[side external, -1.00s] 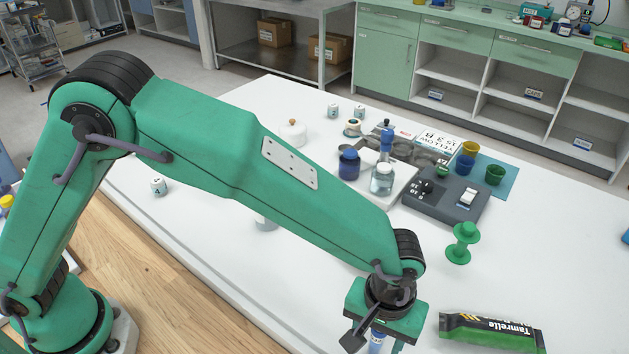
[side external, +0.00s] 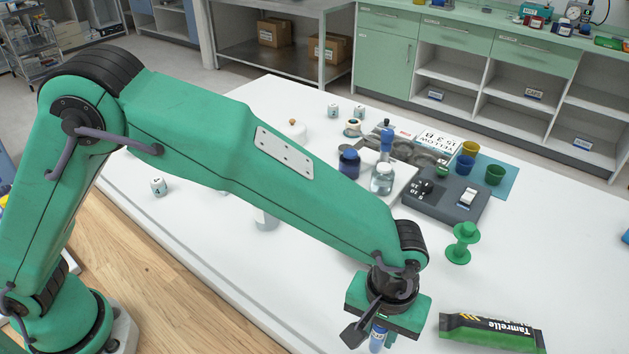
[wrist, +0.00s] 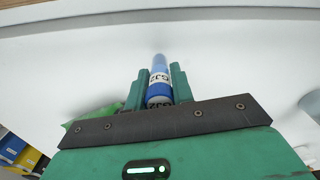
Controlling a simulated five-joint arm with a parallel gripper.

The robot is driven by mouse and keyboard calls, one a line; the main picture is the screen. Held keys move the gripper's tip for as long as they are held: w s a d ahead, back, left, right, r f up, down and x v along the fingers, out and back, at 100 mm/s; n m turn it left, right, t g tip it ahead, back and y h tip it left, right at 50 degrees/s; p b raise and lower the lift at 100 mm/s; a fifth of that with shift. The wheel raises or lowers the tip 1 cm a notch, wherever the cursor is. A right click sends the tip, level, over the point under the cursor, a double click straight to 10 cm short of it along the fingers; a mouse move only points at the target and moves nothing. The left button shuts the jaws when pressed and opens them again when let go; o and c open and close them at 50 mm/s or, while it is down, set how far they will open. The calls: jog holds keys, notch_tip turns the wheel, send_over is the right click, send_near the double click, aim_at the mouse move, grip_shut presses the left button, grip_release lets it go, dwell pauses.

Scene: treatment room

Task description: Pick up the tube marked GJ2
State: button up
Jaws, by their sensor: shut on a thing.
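The tube (wrist: 160,72) is blue with a white label, and its lettering reads as GJ2 in the wrist view. It stands between the two green fingers of my gripper (wrist: 159,84), which are shut on it. In the side external view the blue tube (side external: 377,341) shows below my gripper (side external: 379,328), near the front edge of the picture. Its lower end is partly hidden, and I cannot tell how far it is from the white table.
A green and black Tamrelle packet (side external: 491,332) lies right of my gripper. A green spool-shaped stand (side external: 462,243) is behind it. A dark grey device (side external: 445,204), bottles and small cups (side external: 495,174) stand farther back.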

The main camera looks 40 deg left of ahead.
notch_tip(320, 180, up, 8)
jog(key=shift+r, duration=0.25)
jog(key=shift+w, duration=0.1)
dwell(0.6)
